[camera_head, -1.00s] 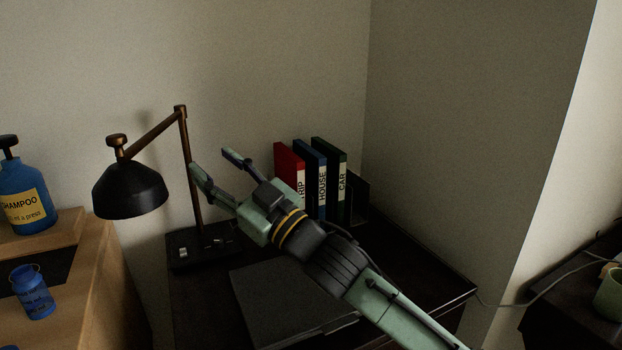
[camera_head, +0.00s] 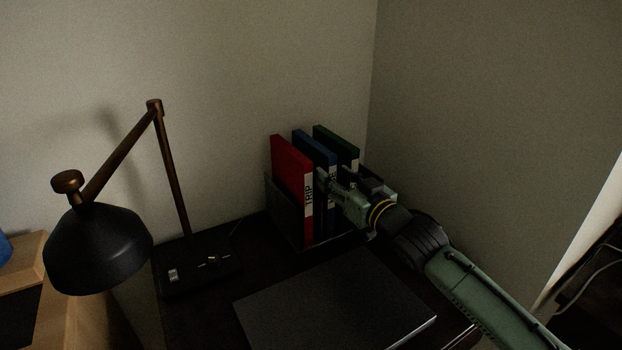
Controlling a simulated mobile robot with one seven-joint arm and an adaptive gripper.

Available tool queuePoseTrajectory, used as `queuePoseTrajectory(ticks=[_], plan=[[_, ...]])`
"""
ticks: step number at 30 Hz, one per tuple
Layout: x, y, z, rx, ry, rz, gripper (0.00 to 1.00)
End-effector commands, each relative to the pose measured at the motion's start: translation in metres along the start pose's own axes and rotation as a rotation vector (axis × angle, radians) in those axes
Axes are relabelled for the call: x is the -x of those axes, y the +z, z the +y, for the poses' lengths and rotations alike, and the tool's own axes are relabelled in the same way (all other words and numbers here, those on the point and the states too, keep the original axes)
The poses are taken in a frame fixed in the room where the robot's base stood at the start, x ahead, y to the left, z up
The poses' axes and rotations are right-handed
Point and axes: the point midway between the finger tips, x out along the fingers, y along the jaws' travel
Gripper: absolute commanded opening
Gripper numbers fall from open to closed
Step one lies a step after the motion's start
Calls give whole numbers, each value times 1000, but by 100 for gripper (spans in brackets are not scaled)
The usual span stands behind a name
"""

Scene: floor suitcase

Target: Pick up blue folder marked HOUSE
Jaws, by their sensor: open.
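The blue folder (camera_head: 316,149) stands upright between a red folder marked TRIP (camera_head: 292,175) and a green folder (camera_head: 337,138) in a dark holder at the back of the dark desk. Its HOUSE label is mostly hidden behind my gripper. My gripper (camera_head: 327,183) is open, with its fingers pointing left at the front of the blue folder. One finger shows beside the blue folder's spine; the other is hard to make out. I cannot tell whether the fingers touch the folder.
A black lamp (camera_head: 98,250) with a bronze arm stands at the left of the desk. A closed dark laptop-like slab (camera_head: 335,303) lies in front of the holder (camera_head: 285,212). Walls stand close behind and to the right.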

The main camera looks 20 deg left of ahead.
Motion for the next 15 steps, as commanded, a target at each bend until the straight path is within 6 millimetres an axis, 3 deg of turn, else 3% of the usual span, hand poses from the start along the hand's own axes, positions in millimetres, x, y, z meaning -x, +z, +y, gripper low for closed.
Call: queuePoseTrajectory(ticks=[15], plan=[[-63, -3, -2, 0, -2, 0, 43]])
